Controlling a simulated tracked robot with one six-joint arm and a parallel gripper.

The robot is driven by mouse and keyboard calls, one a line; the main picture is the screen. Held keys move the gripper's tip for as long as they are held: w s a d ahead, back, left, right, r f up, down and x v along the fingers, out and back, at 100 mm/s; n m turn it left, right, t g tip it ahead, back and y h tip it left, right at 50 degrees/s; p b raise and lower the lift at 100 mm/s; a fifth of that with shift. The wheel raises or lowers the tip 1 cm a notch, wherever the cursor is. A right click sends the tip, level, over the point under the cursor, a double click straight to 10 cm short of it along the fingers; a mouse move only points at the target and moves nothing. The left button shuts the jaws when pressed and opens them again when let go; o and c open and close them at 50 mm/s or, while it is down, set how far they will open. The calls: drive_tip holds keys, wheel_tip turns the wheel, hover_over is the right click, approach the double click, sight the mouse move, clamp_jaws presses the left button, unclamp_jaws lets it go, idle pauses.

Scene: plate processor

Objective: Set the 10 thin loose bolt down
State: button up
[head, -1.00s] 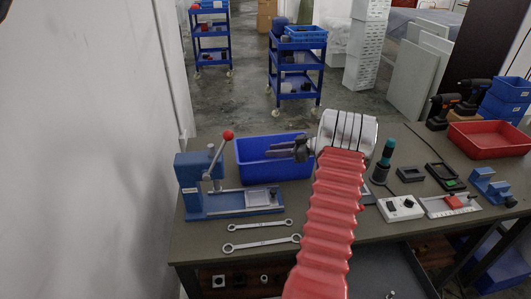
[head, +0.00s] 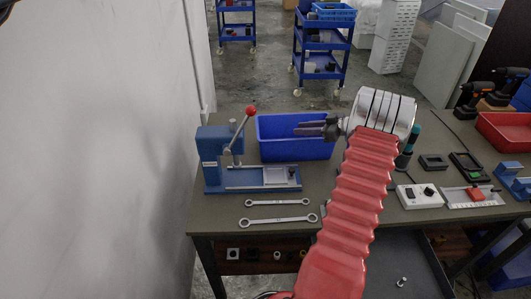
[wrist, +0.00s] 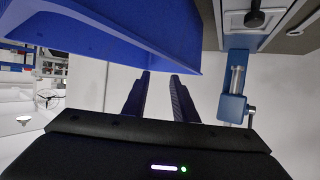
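My gripper (head: 312,128) is in front of the blue bin (head: 276,148) in the head view, its fingers pointing left. In the wrist view my gripper (wrist: 159,82) shows two dark parallel fingers with a clear gap; I see nothing between them. No bolt can be made out at the fingers. A small silver bolt-like piece (head: 402,281) lies on the grey lower surface below the bench; I cannot tell whether it is the thin loose bolt.
A blue lever press (head: 213,175) with a red knob stands left of the bin. Two wrenches (head: 278,202) lie in front of it. A white control box (head: 415,197) and a red tray (head: 510,135) are to the right. A wall borders the left side.

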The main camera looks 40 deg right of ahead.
drive_tip(key=w+a+r+t+h, duration=0.1)
drive_tip(key=w+a+r+h, duration=0.2)
drive_tip(key=w+r, duration=0.4)
drive_tip(key=w+a+r+t+h, duration=0.1)
drive_tip(key=w+a+r+h, duration=0.1)
drive_tip(key=w+r, duration=0.5)
drive_tip(key=s+a+r+m+g+h, duration=0.15)
drive_tip(key=a+r+m+h, duration=0.3)
drive_tip(key=a+r, duration=0.85)
drive_tip(key=s+a+m+g, duration=0.1)
drive_tip(key=s+a, duration=0.4)
drive_tip(key=a, duration=0.2)
drive_tip(key=s+a+g, duration=0.2)
drive_tip(key=s+a, duration=0.2)
drive_tip(key=a, duration=0.3)
drive_tip(key=s+a+f+g+y, duration=0.1)
drive_tip(key=s+a+f, duration=0.2)
drive_tip(key=s+a, duration=0.4)
drive_tip(key=s+a+f+n+g+y, duration=0.1)
drive_tip(key=s+a+f+g+y, duration=0.1)
drive_tip(key=s+a+f, duration=0.2)
drive_tip(key=s+a+f+g+y, duration=0.1)
drive_tip(key=s+a+f, duration=0.3)
drive_tip(key=s+a, duration=0.7)
drive_tip(key=shift+n+y, duration=0.35)
drive_tip(key=shift+y, duration=0.2)
drive_tip(key=shift+g, duration=0.25)
